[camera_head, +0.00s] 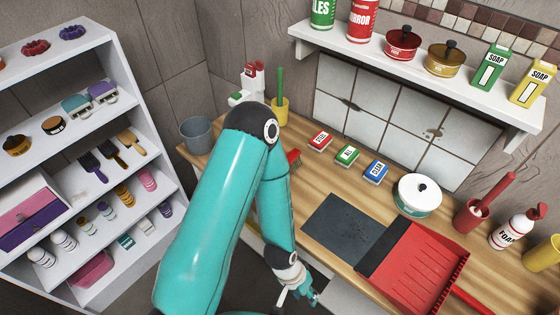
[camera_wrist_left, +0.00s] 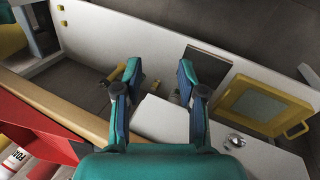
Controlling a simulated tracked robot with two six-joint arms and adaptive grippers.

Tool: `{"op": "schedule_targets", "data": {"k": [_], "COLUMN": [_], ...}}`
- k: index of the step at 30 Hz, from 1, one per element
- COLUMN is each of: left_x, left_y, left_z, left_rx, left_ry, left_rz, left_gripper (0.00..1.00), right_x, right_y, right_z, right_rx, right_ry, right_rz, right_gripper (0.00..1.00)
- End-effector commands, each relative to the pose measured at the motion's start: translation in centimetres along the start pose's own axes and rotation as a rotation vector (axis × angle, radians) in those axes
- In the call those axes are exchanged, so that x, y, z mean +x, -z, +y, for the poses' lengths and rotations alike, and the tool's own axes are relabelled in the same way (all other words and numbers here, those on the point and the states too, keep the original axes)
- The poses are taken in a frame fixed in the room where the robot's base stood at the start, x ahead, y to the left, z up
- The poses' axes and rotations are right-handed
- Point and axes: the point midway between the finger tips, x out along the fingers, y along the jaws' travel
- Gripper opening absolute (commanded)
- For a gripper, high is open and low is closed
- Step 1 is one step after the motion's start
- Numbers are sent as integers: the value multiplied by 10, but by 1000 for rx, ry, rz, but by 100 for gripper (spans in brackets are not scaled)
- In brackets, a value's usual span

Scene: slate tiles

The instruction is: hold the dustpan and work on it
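The red dustpan (camera_head: 420,268) lies on the wooden counter (camera_head: 318,182) at the lower right of the head view. Its black lip points left and overlaps a dark slate tile (camera_head: 340,228). In the wrist view part of red dustpan (camera_wrist_left: 36,130) shows at the left edge. My left gripper (camera_head: 302,294) is in front of the counter's near edge, left of the dustpan and apart from it. In the wrist view its two fingers (camera_wrist_left: 159,68) stand wide apart with nothing between them. My right gripper is not in view.
Three small boxes, including a blue one (camera_head: 375,172), and a white pot (camera_head: 418,195) stand behind the dustpan. A red container (camera_head: 470,215) and a foam bottle (camera_head: 512,229) stand at right. A filled white shelf (camera_head: 62,110) is at left. A yellow-framed item (camera_wrist_left: 262,104) lies below.

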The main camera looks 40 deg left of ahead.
Motion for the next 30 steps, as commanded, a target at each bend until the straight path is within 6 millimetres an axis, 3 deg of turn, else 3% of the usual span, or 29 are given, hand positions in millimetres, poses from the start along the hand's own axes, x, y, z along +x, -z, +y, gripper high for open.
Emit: {"op": "schedule_targets", "data": {"k": [2,10,12,14,22,26,30], "left_x": [-14,-12,-12,-12,-14,-30,-66], "left_y": [0,0,0,-2,-32,-12,36], "left_z": [5,4,4,4,6,-2,-31], "left_rx": [0,0,2,8,108,212,300], "left_ry": [0,0,0,0,-16,-17,25], "left_rz": [-1,-1,-1,-9,-192,-258,-259], "left_gripper": [40,40,52,52,52,52,52], "right_x": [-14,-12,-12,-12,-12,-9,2], "right_y": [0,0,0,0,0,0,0], "right_z": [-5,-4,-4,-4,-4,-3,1], "right_rx": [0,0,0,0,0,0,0], "right_ry": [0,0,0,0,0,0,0], "right_rz": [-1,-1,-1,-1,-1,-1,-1], "right_gripper": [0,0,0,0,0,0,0]}}
